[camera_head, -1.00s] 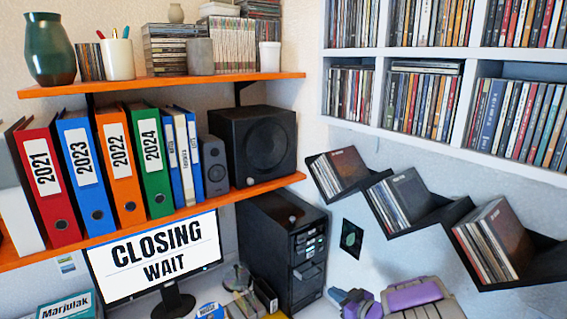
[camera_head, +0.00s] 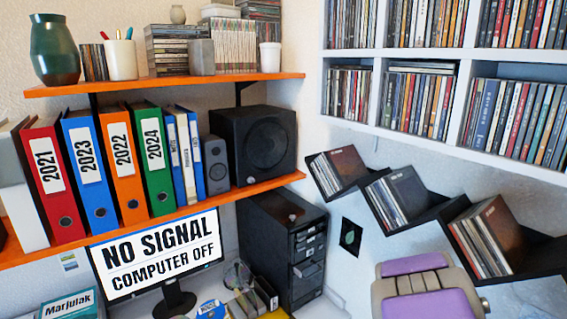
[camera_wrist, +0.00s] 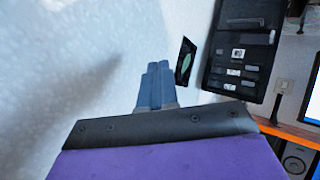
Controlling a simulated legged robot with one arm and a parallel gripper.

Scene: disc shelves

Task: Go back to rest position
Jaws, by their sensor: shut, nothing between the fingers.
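My gripper (camera_wrist: 155,88) shows in the wrist view with its blue-grey fingers together and nothing between them. It points toward the pale wall, to the left of the black computer tower (camera_wrist: 240,50). In the head view my purple and beige arm is at the lower right, below the zigzag disc shelf, and the fingers cannot be made out there. The computer tower (camera_head: 282,245) stands on the desk, apart from my arm. The monitor (camera_head: 158,250) reads "NO SIGNAL COMPUTER OFF".
Orange shelves (camera_head: 165,222) hold binders and a black speaker (camera_head: 253,146). A zigzag shelf (camera_head: 436,211) with discs hangs above my arm, and a white disc rack (camera_head: 440,142) is higher up. A small dark card (camera_head: 350,237) is on the wall.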

